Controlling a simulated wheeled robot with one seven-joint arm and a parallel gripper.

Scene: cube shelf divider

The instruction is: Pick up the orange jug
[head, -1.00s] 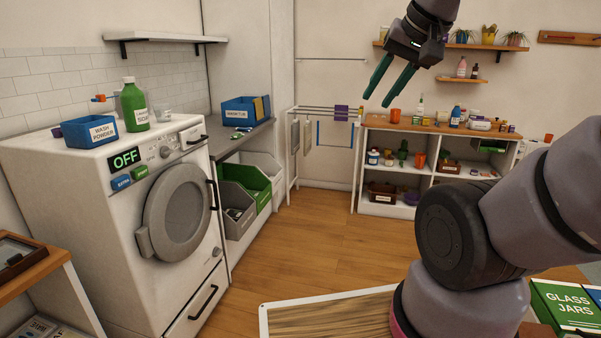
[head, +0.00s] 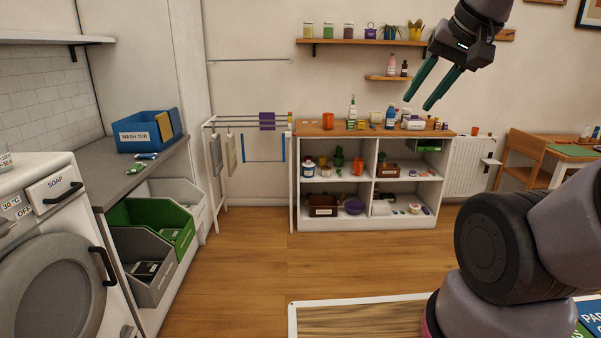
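An orange vessel (head: 328,121) stands on the left part of the top of the white cube shelf (head: 298,200). Another orange vessel (head: 358,166) stands in the shelf's upper left compartment. Both are small in the head view, and I cannot tell which is the jug or see a handle. My gripper (head: 418,104) is raised at the upper right, its two green fingers apart with nothing between them. In the picture it overlaps the wall above the shelf top and touches nothing.
Bottles and small items crowd the shelf top and compartments. A drying rack (head: 240,122) stands left of the shelf, a radiator (head: 468,168) right of it. Wooden floor (head: 270,255) lies clear before the shelf.

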